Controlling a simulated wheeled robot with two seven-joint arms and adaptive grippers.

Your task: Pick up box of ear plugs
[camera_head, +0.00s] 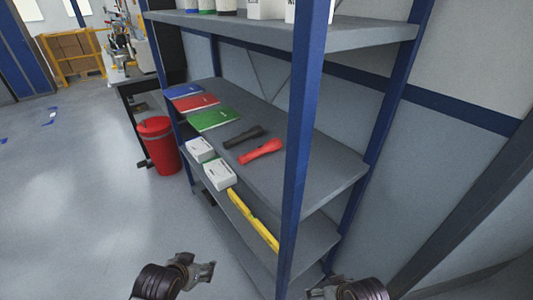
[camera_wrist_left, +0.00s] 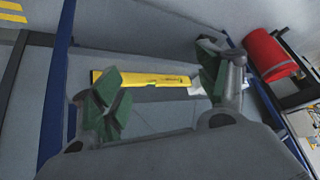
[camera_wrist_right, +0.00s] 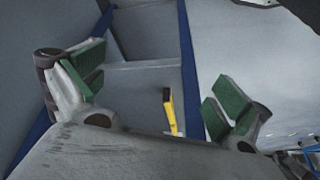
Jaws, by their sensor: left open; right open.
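Two small white boxes, one farther (camera_head: 200,149) and one nearer (camera_head: 219,177), sit on a lower shelf of the blue and grey rack in the head view. Their print is too small to tell which holds ear plugs. My left gripper (camera_head: 203,272) is open and empty, in front of the rack and below the boxes in the picture. In the left wrist view, a white patch, perhaps a box, shows partly behind one finger of the left gripper (camera_wrist_left: 160,88). My right gripper (camera_head: 325,292) is open at the bottom edge; the right wrist view shows its fingers (camera_wrist_right: 155,90) apart and empty.
A yellow level (camera_head: 252,218) lies beside the nearer box. A blue rack post (camera_head: 297,150) stands in front. A red bin (camera_head: 158,145) stands left; the floor is clear.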

